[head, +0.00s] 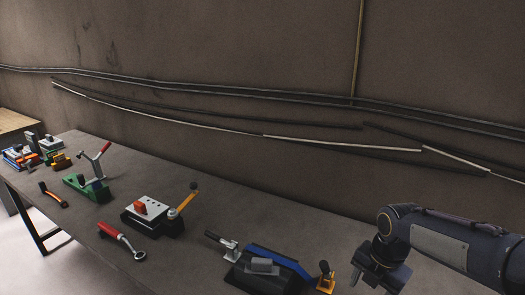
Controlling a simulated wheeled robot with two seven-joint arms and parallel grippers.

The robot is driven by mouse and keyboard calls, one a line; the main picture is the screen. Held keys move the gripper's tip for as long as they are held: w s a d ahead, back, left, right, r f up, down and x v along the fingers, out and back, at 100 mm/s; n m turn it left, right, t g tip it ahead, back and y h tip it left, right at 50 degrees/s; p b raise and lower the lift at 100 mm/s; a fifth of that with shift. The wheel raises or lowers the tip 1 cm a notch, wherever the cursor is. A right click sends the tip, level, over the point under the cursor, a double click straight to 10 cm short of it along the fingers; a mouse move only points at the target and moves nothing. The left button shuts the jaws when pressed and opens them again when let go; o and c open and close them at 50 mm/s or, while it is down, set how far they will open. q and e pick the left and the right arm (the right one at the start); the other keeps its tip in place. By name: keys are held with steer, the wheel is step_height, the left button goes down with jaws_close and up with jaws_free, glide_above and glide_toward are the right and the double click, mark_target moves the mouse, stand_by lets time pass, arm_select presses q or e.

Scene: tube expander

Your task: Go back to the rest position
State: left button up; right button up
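My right arm comes in from the right edge. Its gripper (372,280) hangs at the bottom of the head view, pointing down, to the right of the blue and black tool. The fingers are dark and partly cut off by the lower edge, so their opening is unclear. I see nothing held in the visible part. My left gripper is not in view.
The grey workbench (195,256) carries a blue and black tool (268,264), a white-topped block tool (152,214), a red-handled wrench (121,240), a green tool (88,182) and an orange-handled tool (53,195). Pipes (200,88) run along the wall behind.

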steer(key=s+a+r+m+t+y, duration=0.1)
steer(key=s+a+r+m+t, duration=0.1)
steer(key=s+m, duration=0.7)
steer(key=s+a+r+m+t+y, duration=0.1)
steer(key=s+m, duration=0.7)
steer(key=m, duration=1)
steer(key=shift+s+a+r+t+y, duration=0.35)
steer(key=shift+a+t+y, duration=0.15)
steer(key=shift+a+t, duration=0.7)
steer(key=shift+a, duration=0.2)
